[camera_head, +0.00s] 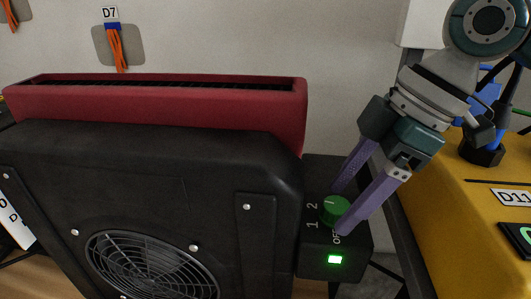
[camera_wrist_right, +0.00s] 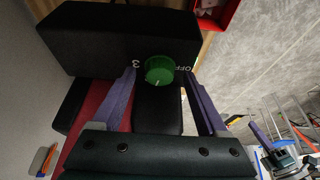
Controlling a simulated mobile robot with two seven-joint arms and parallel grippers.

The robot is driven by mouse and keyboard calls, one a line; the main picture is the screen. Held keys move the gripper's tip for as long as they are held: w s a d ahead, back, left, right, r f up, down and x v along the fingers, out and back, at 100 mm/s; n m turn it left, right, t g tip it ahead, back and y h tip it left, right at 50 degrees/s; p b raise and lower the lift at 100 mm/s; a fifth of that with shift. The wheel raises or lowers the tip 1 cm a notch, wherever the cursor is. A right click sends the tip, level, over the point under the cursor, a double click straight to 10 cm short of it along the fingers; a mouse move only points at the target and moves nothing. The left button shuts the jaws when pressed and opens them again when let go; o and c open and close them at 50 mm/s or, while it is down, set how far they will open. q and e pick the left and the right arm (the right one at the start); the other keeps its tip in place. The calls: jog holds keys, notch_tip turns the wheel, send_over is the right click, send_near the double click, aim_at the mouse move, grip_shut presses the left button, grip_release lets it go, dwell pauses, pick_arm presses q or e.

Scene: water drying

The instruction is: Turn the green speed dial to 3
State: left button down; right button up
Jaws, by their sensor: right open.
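The green speed dial (camera_head: 334,210) sits on a black control box (camera_head: 352,265) at the right side of the black dryer. Labels 1, 2 and part of OFF show beside it. In the right wrist view, the dial (camera_wrist_right: 159,70) stands between a 3 at its left and OFF at its right. A small pale mark on it faces the bottom of that picture. My right gripper (camera_head: 341,212) is open, with one purple finger on each side of the dial; whether they touch it I cannot tell. My left gripper is out of view.
A green light (camera_head: 335,259) glows on the control box. A yellow unit (camera_head: 465,220) stands close at the right. Orange cables (camera_head: 116,48) hang on the wall.

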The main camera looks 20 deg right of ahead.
jog(key=shift+a+f, duration=0.1)
jog(key=shift+f, duration=0.25)
grip_shut()
dwell(0.4)
